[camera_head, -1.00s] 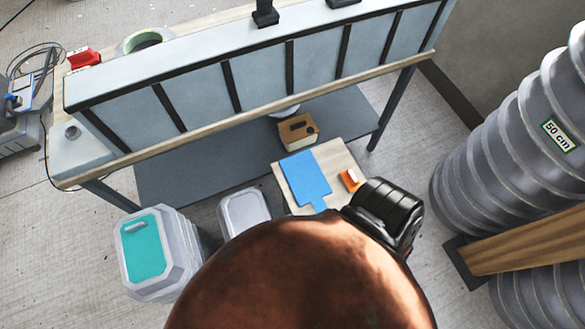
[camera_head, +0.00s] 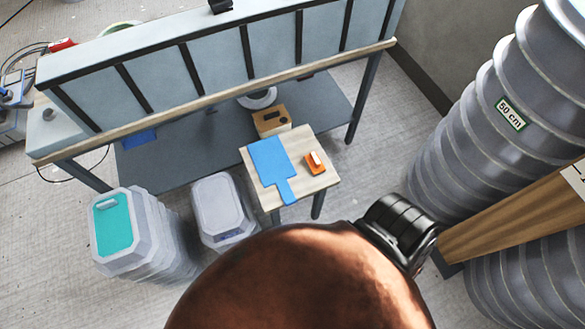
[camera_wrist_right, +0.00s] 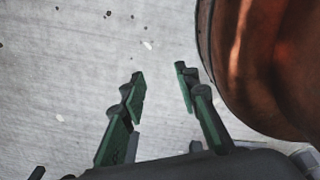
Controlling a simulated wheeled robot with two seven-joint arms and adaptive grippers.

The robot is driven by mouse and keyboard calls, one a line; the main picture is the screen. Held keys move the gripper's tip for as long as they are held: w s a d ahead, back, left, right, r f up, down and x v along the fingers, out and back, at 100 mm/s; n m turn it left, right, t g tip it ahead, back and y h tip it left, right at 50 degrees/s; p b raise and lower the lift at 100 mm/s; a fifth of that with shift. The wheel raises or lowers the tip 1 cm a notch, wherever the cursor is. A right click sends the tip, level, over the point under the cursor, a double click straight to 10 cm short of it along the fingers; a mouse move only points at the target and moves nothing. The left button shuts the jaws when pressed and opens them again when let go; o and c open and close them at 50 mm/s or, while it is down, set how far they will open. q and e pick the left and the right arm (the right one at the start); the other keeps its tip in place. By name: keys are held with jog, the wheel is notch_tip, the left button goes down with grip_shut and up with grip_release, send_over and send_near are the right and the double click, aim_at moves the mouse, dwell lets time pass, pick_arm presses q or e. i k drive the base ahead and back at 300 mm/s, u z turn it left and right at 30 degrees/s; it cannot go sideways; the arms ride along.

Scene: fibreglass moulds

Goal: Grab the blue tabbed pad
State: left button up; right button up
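The blue tabbed pad (camera_head: 268,160) lies flat on a small light wooden table (camera_head: 318,183). Its narrow tab points toward me and reaches the table's near edge. In the head view the pad is fully visible, with nothing on top of it. My right gripper (camera_wrist_right: 160,76) shows in the right wrist view, with its two green-black fingers apart and nothing between them. Bare concrete floor lies behind the fingers, and the pad is not in that view. The head view does not show the right gripper's fingers. My left gripper is in neither view.
An orange block (camera_head: 315,168) lies on the small table, right of the pad. A wooden box (camera_head: 270,123) stands behind it, by a long workbench (camera_head: 220,85). Grey bins (camera_head: 222,205) stand left, one teal-topped (camera_head: 112,226). Large ribbed grey cylinders (camera_head: 480,130) and a wooden beam (camera_head: 520,215) are right.

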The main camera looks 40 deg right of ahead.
aim_at(273, 166)
jog(key=z, duration=1.15)
